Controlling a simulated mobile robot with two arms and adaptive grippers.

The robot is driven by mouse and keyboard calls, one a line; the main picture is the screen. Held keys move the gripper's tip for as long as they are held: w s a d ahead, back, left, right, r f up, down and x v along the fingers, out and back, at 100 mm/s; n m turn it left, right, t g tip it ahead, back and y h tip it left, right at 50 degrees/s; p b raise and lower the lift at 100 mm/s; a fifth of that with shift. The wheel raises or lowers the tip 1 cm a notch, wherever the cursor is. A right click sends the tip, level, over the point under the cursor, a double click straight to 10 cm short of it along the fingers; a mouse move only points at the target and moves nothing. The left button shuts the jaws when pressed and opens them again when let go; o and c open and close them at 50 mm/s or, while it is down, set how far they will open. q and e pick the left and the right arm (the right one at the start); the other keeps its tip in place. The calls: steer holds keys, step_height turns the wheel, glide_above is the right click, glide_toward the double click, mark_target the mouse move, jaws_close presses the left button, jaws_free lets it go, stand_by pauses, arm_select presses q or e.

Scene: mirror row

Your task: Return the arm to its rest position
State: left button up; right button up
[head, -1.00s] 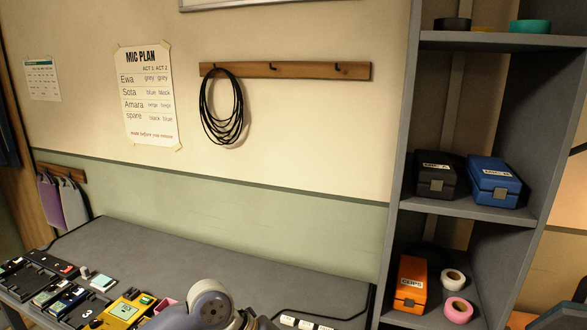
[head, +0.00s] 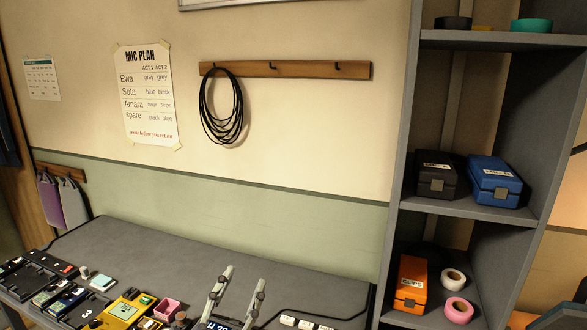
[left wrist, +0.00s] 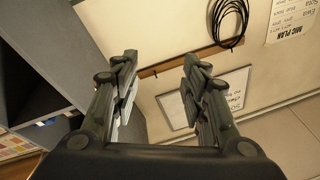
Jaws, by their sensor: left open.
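My left gripper (head: 239,289) stands at the lower middle of the head view, over the grey table, with its fingers pointing up and apart. In the left wrist view its two fingers (left wrist: 158,82) are spread wide with nothing between them, and the wall lies beyond. The rest of my left arm is mostly below the head view. My right gripper is not in view.
The grey table (head: 165,246) carries several devices and a yellow unit (head: 121,312) at the left. A grey shelf (head: 401,150) with cases and tape rolls stands at the right. A black cable coil (head: 207,108) hangs from a wall rack (head: 290,70).

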arm_select(q)
steer(key=s+a+f+n+g+y, duration=0.3)
steer(key=s+a+f+g, duration=0.15)
steer(key=f, duration=0.45)
steer(key=s+a+f+n+g+y, duration=0.25)
steer(key=a+f, duration=0.25)
steer(key=f, duration=0.4)
steer(key=s+a+f+g, duration=0.1)
steer(key=s+f+g, duration=0.45)
steer(key=s, duration=0.45)
steer(key=s+f+g, duration=0.4)
steer(key=s+f, duration=0.3)
steer(key=s, duration=0.3)
step_height(320, 180, down, 26)
steer(key=s+g, duration=0.1)
steer(key=s, duration=0.1)
steer(key=s+a+f+g, duration=0.1)
steer(key=s+a+f, duration=0.2)
steer(key=s+f, duration=1.2)
steer(key=shift+s+a+m, duration=0.15)
steer(key=shift+s+m, duration=0.2)
steer(key=shift+s, duration=0.4)
